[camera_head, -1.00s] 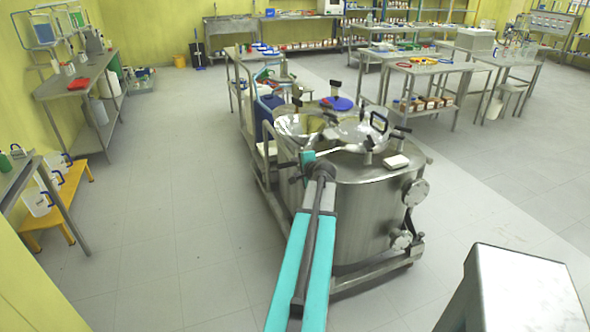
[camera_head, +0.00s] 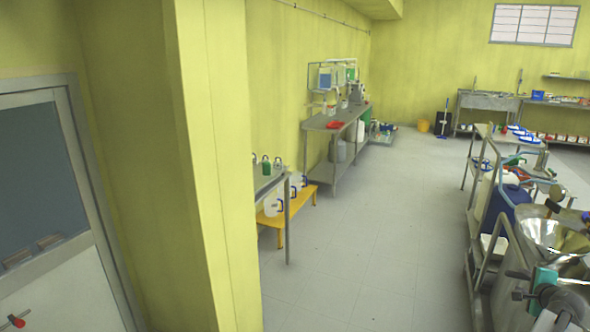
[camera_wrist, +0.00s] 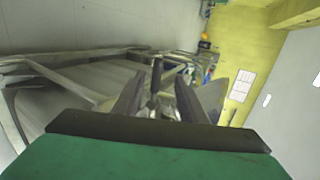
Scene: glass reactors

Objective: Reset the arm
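My gripper (camera_wrist: 158,80) shows in the wrist view with its two dark fingers spread apart, and I see nothing held between them. A dark upright part of the equipment shows in the gap, and it seems to stand beyond the fingers. In the head view, a teal and dark part of my arm is at the lower right, in front of the steel reactor (camera_head: 565,265). The fingers cannot be made out there. The reactor is cut off by the right edge, and its shiny open bowl (camera_head: 553,236) is visible.
A yellow wall corner (camera_head: 215,170) and a grey-framed door (camera_head: 45,180) fill the left. A steel side table (camera_head: 338,126) and a low orange bench (camera_head: 300,203) with jugs stand along the wall. The grey floor (camera_head: 385,230) between bench and reactor is clear.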

